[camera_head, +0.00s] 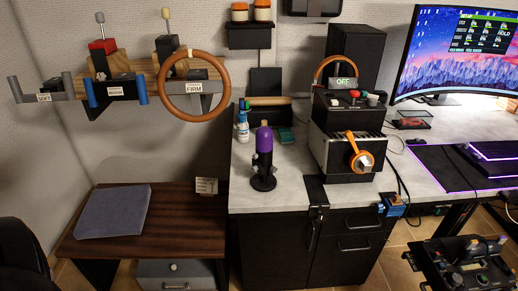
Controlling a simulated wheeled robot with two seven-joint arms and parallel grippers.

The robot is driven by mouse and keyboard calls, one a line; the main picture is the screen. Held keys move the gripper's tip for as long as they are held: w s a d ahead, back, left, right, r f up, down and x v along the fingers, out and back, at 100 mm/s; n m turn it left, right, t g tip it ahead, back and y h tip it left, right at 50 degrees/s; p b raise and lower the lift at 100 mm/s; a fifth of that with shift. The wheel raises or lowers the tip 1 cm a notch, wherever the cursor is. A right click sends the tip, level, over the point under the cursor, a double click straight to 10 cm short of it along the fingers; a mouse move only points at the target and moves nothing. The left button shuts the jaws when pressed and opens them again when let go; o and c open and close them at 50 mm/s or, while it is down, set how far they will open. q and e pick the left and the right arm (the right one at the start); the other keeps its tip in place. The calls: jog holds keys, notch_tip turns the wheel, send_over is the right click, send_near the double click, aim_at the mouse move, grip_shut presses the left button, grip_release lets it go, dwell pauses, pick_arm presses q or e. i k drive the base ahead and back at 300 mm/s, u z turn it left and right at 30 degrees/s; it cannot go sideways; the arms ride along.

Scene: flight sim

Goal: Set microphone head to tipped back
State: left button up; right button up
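The microphone (264,141) stands on the grey desktop near its left end. The head looks about upright, with no clear tilt visible from this angle. Neither of my grippers is in view, and nothing touches the microphone.
A spray bottle (242,126) and a small green box (286,135) stand behind the microphone. A black control box with an orange-handled lever (358,153) is to its right. A lower wooden table (160,215) is at left. The desktop in front of the microphone is narrow.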

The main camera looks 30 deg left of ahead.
aim_at(264, 135)
jog(key=k, duration=1.1)
jog(key=u, duration=1.05)
jog(key=i, duration=1.6)
jog(key=z, duration=0.8)
